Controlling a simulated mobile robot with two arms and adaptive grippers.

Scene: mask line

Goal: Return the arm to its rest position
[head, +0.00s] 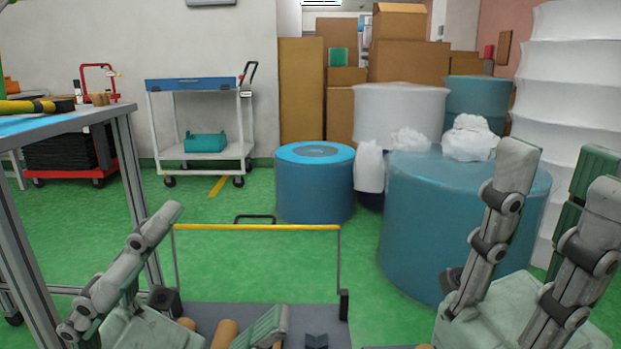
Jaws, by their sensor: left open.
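My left gripper (228,264) is at the lower left. Its grey finger points up and right, and another finger with a green pad lies low and well apart from it. No object shows between them. My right gripper (555,178) is at the lower right, in front of the large blue drum. Its fingers stand upright and spread, one with a green pad, and I see nothing held. Both arms behind the grippers are mostly cut off by the bottom edge.
A frame with a yellow top bar (257,227) stands close in front. A metal-legged table (118,112) is at left. Blue drums (300,190) (400,240) and white stacked rolls (575,95) stand ahead and right. A white cart (203,158) and cardboard boxes (408,55) are behind. Green floor (215,250) is clear between them.

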